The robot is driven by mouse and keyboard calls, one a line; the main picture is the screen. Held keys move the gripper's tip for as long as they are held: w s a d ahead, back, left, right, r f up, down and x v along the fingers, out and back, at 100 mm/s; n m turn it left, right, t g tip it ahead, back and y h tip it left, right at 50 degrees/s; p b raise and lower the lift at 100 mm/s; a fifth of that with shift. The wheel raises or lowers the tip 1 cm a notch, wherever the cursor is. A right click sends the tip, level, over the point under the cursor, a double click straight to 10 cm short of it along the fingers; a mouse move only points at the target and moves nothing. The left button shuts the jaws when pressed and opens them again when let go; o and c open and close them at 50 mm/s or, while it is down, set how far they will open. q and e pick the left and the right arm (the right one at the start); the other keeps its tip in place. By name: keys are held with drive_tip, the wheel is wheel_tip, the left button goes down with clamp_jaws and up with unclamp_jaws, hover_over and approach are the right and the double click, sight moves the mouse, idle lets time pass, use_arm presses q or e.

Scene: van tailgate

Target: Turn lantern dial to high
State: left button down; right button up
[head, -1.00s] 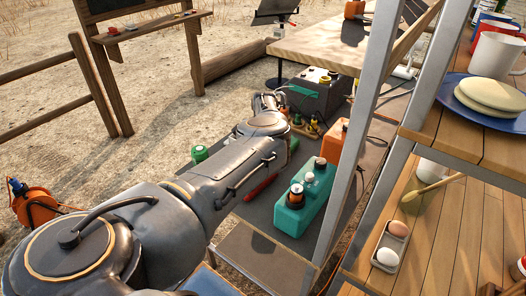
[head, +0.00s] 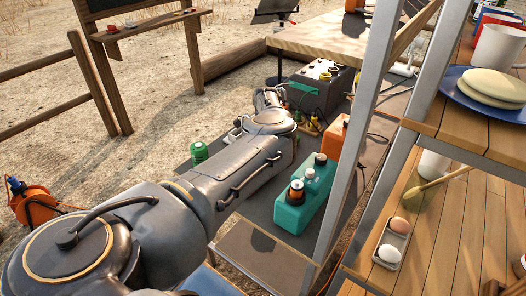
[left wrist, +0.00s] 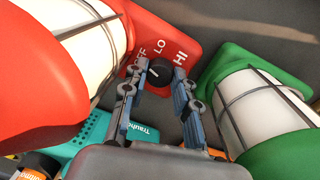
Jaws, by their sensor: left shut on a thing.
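The red lantern (left wrist: 40,95) fills the left of the left wrist view, with a pale caged globe. Its red panel carries the marks OFF, LO and HI around a small black dial (left wrist: 159,75). The white pointer line on the dial slants up-left, seemingly toward the OFF side. My left gripper (left wrist: 161,71) has its two fingers on either side of the dial and is shut on it. In the head view my left arm hides the gripper, the dial and the red lantern. My right gripper is not in view.
A green lantern (left wrist: 275,105) lies close on the right of the fingers. A teal jug (head: 300,207) and an orange container (head: 331,138) stand on the dark tailgate surface. A metal shelf post (head: 350,150) rises to the right of my arm.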

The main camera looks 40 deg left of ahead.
use_arm(q)
drive_tip(key=m+b, duration=0.1)
drive_tip(key=m, duration=0.3)
drive_tip(key=shift+m, duration=0.4)
drive_tip(key=m, duration=0.2)
drive_tip(key=shift+m+y, duration=0.3)
drive_tip(key=m, duration=0.2)
drive_tip(key=shift+m, duration=0.4)
drive_tip(key=m+p, duration=0.1)
drive_tip(key=m, duration=0.4)
drive_tip(key=shift+d+r, duration=0.1)
drive_tip(key=m+p, duration=0.1)
drive_tip(key=m, duration=0.4)
drive_tip(key=shift+s+m+t+p, duration=0.1)
drive_tip(key=shift+m+t+p, duration=0.3)
drive_tip(key=c, duration=1)
unclamp_jaws()
